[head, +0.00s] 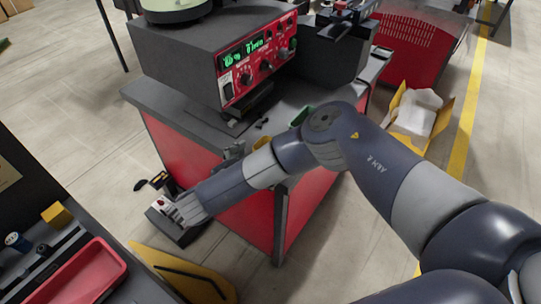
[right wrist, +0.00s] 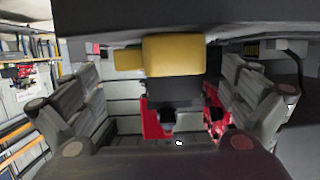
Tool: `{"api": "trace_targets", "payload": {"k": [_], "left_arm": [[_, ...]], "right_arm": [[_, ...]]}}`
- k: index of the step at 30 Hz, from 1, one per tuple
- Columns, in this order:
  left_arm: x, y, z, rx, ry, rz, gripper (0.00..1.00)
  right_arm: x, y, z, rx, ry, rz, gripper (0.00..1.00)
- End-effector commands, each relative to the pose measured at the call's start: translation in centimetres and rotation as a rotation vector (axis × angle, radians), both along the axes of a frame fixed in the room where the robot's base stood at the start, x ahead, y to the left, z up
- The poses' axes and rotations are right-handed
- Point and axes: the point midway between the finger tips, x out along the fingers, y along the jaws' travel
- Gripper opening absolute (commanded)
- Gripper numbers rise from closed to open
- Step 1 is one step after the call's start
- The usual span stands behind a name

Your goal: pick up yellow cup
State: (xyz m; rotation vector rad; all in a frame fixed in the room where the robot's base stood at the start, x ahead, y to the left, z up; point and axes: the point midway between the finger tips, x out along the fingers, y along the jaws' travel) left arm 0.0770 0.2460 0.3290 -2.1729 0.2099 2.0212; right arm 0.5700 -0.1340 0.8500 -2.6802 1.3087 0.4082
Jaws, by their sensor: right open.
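A small yellow object, which looks like the yellow cup (head: 57,215), sits at the edge of the dark workbench on the left in the head view. In the right wrist view a yellow shape, probably the same cup (right wrist: 173,55), shows ahead between the spread fingers, near the top middle. My right gripper (head: 162,208) is at the end of the arm reaching in from the right, to the right of the cup and apart from it. In the right wrist view the right gripper (right wrist: 160,80) is open, with nothing visibly held. My left gripper is out of view.
A red tray (head: 85,276) and a small blue-topped item (head: 17,241) are on the left bench. A red cabinet (head: 190,150) carrying a control box (head: 262,65) stands behind my right arm. A yellow bracket-like part (head: 185,275) is below the gripper. Floor shows between benches.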

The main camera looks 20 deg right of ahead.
Motion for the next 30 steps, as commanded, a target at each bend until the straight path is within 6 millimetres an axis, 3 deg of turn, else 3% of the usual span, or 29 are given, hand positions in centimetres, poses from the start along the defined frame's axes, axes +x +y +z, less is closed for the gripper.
{"api": "trace_targets", "payload": {"k": [8,15,26,30], "left_arm": [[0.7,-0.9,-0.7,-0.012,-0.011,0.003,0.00],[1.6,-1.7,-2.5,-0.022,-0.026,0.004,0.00],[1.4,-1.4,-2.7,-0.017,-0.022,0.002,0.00],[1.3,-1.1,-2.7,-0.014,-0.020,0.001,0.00]], "right_arm": [[0.9,-1.6,-0.8,0.000,0.002,-0.005,1.00],[2.5,-3.8,-1.9,0.001,0.000,-0.003,1.00],[3.1,-4.4,-1.6,-0.002,-0.001,0.000,1.00],[3.1,-4.4,-1.6,0.000,-0.001,0.000,0.68]]}}
